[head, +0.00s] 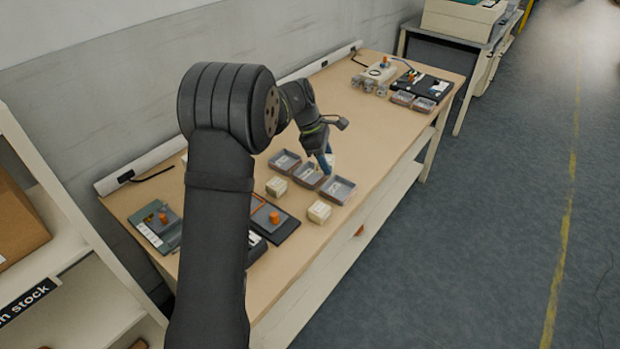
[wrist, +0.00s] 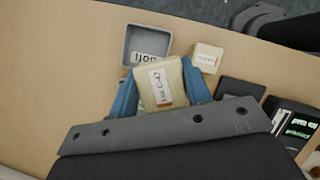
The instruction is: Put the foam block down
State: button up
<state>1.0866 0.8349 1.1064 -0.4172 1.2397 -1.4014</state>
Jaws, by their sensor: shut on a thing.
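My gripper (wrist: 159,72) has its two blue fingers shut on a cream foam block (wrist: 166,95), one finger on each side. The block carries a white label with a red mark. In the head view my gripper (head: 326,163) is over the group of grey trays, and the held block (head: 331,159) is mostly hidden by a finger. I cannot tell the block's exact height above the table. In the wrist view a grey tray (wrist: 127,48) with a white label lies just beyond the block, and a second cream block (wrist: 207,57) lies to its right.
In the head view, three grey trays (head: 353,184) stand close together, with two loose cream blocks (head: 276,186) (head: 319,211) nearby. Dark and grey fixtures with orange knobs (head: 162,219) (head: 274,217) lie at the near end. More equipment (head: 375,75) stands at the far end. The table (head: 372,138) between is clear.

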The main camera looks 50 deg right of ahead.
jog(key=s+d+m+y, duration=0.2)
jog(key=s+d+m, duration=0.1)
jog(key=d+m, duration=0.15)
send_over(312, 178)
jog(key=shift+m, duration=0.35)
notch_tip(312, 178, down, 8)
jog(key=shift+r, duration=0.1)
jog(key=shift+f, duration=1.95)
jog(key=shift+f, duration=0.15)
jog(key=o, duration=0.6)
jog(key=shift+o, duration=0.2)
jog(key=v, duration=1.2)
jog(key=shift+w, duration=0.2)
